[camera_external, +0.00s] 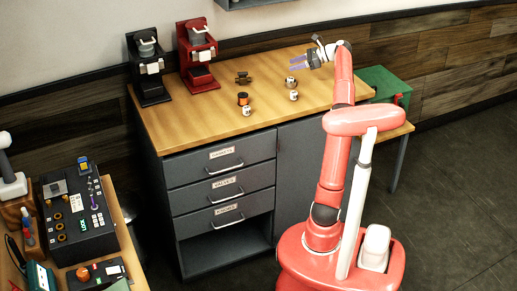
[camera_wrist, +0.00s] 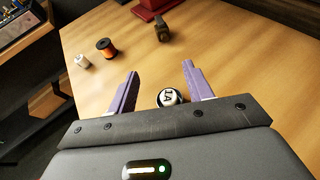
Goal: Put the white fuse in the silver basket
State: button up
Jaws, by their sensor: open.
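Two small white pieces with dark marks stand on the wooden table: one at the left (camera_external: 247,111), also in the wrist view (camera_wrist: 82,61), and one at the right (camera_external: 294,95). A pale-and-dark round piece (camera_external: 291,82) is just behind the right one. I cannot tell which piece is the white fuse. My gripper (camera_external: 282,62) is open and empty above the table. In the wrist view a white piece with a black mark (camera_wrist: 170,97) shows between the fingers, partly hidden by the gripper body. I cannot make out the silver basket for certain.
An orange-and-black spool (camera_external: 242,98) and a brown metal piece (camera_external: 243,77) stand on the table. A black brewer (camera_external: 149,70) and a red brewer (camera_external: 197,55) stand at the back left. A green box (camera_external: 383,84) is at the right. The table's front middle is clear.

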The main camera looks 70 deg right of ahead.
jog(key=shift+r, duration=0.5)
